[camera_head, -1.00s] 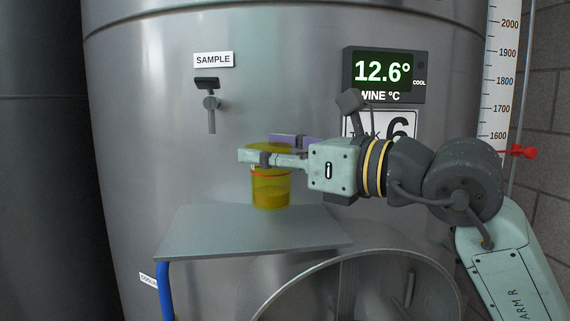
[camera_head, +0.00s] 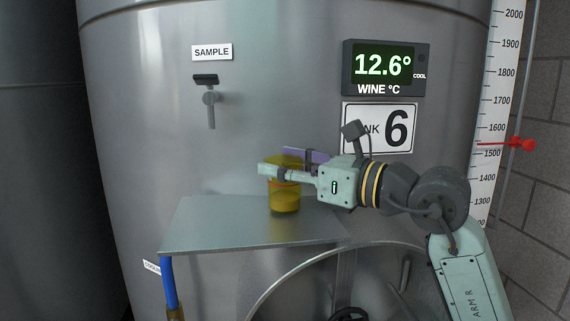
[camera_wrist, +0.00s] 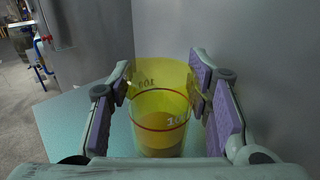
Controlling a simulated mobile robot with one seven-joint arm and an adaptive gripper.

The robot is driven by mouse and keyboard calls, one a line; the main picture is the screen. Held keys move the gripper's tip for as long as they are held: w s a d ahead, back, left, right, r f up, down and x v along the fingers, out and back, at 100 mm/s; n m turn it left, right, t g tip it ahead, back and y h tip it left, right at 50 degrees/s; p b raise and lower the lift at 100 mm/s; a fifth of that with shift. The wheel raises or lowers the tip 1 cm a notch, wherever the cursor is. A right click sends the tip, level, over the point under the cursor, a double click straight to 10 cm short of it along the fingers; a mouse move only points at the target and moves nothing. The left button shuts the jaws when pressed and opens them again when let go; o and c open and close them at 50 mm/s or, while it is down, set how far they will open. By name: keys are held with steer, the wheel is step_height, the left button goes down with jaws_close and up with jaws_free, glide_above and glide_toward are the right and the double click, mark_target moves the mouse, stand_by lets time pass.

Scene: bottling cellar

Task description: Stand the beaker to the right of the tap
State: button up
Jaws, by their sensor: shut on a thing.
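The beaker (camera_head: 284,201) is transparent yellow with a red ring and some darker amber liquid low inside. It is upright, below and to the right of the tap (camera_head: 211,104), which sticks out of the tank under the SAMPLE sign. My gripper (camera_head: 281,163) is shut on the beaker's upper part, one finger on each side. The wrist view shows the beaker (camera_wrist: 160,140) between the purple finger pads. The beaker is over the grey shelf (camera_head: 205,230), right of its middle. I cannot tell whether its base touches the shelf.
The steel tank wall (camera_head: 150,150) rises close behind the shelf. The shelf's left part is bare. A blue hose (camera_head: 170,284) hangs at its left front corner. A round hatch (camera_head: 300,277) lies below. The temperature display (camera_head: 384,70) is on the tank above my arm.

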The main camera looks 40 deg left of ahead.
steer(key=shift+f, duration=0.2)
steer(key=o, duration=1.3)
steer(key=shift+r, duration=0.15)
